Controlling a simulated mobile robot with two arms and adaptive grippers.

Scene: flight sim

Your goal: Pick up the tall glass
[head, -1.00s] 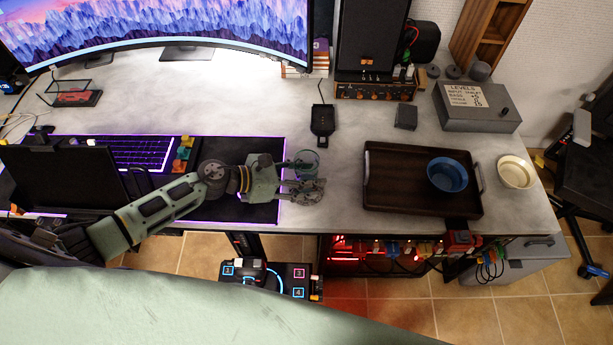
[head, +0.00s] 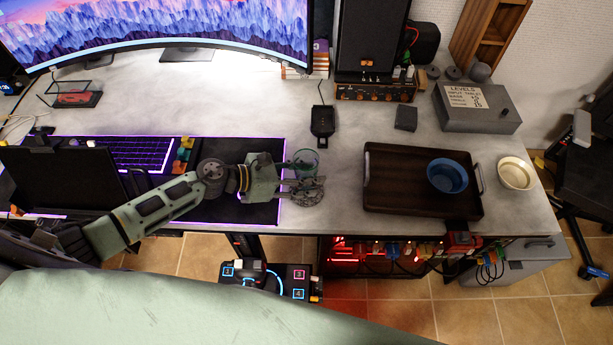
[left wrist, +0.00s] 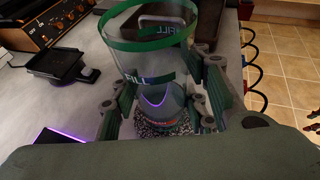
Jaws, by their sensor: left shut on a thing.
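The tall glass (head: 306,160) is clear with a green rim and stands upright near the right end of the black desk mat in the head view. In the left wrist view the glass (left wrist: 150,65) shows a green band and lettering on its wall. My left gripper (head: 308,188) has its fingers around the glass, one on each side, and is shut on it. In the left wrist view the fingers of my left gripper (left wrist: 165,100) press against both sides of the glass. The lower part of the glass is partly hidden by the fingers. My right gripper is not in view.
A dark wooden tray (head: 385,200) holding a blue bowl (head: 447,175) lies to the right, with a cream bowl (head: 516,173) beyond it. A small black stand (head: 322,122) lies behind the glass.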

